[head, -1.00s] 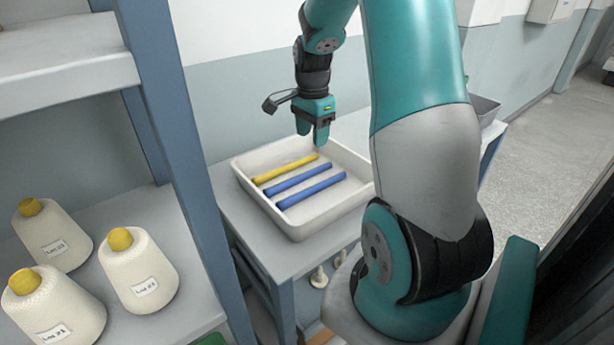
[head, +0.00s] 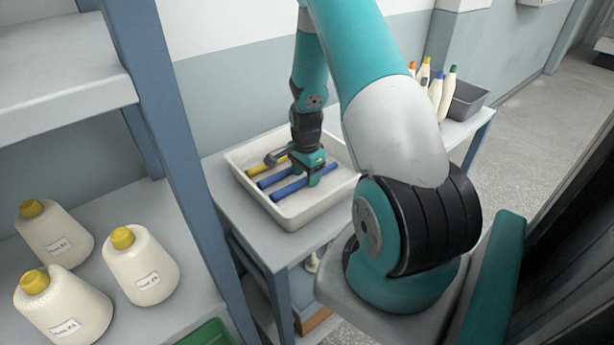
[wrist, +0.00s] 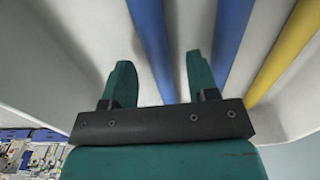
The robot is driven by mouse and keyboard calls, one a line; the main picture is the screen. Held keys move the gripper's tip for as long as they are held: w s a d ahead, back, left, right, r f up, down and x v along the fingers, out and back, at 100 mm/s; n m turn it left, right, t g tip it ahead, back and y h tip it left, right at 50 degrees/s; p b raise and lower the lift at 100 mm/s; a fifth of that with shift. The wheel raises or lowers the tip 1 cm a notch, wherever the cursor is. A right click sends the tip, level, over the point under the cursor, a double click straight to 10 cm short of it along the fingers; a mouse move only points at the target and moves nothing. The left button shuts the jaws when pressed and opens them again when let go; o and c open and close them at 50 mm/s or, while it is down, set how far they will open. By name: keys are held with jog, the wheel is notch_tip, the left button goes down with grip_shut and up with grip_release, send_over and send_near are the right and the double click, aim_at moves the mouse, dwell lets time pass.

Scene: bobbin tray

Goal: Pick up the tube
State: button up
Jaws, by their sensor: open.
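A white tray (head: 296,222) holds a yellow tube (head: 256,170) and two blue tubes, lying side by side. The front blue tube (head: 286,190) is farthest from the yellow one; the middle blue tube (head: 268,180) lies between. My gripper (head: 314,179) is open, pointing down over the tray and hiding parts of the tubes. In the wrist view the front blue tube (wrist: 152,40) runs between the two open fingers (wrist: 160,80). The middle blue tube (wrist: 232,35) lies just right of the right finger, with the yellow tube (wrist: 288,48) beyond. I cannot tell whether the fingers touch any tube.
The tray stands on a grey table (head: 226,203). A blue shelf post (head: 170,130) is at its left, with yellow-topped cones (head: 140,272) on the shelf. A grey bin (head: 468,102) and several slim bobbins (head: 436,90) stand at the table's right end.

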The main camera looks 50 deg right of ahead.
jog(key=shift+f, duration=0.6)
jog(key=c, duration=1)
grip_shut()
jog(key=shift+r, duration=0.15)
